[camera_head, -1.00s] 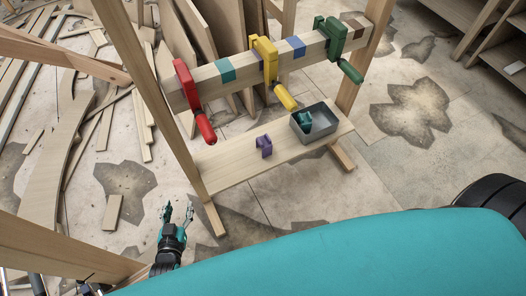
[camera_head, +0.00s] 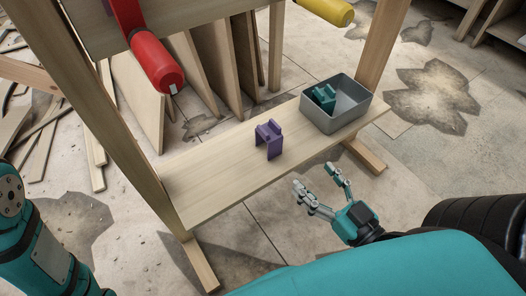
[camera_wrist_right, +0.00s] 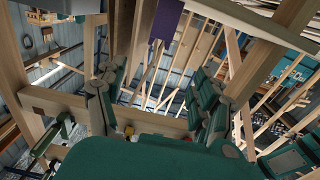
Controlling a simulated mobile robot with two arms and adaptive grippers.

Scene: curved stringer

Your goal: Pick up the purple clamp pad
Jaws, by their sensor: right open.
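The purple clamp pad (camera_head: 268,138) stands on the wooden shelf board (camera_head: 205,185), near its front edge and left of the grey bin. In the right wrist view, a purple piece, the pad (camera_wrist_right: 166,22), shows at the top, above and beyond my fingers. My right gripper (camera_head: 314,177) is open and empty, in front of the board and to the lower right of the pad, apart from it. In the right wrist view its two fingers (camera_wrist_right: 157,85) stand wide apart. My left gripper is not in view; only part of my left arm shows at the lower left.
A grey bin (camera_head: 350,112) with a teal pad (camera_head: 324,97) inside stands on the board's right end. Wooden posts (camera_head: 95,110) frame the board. The floor in front is clear.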

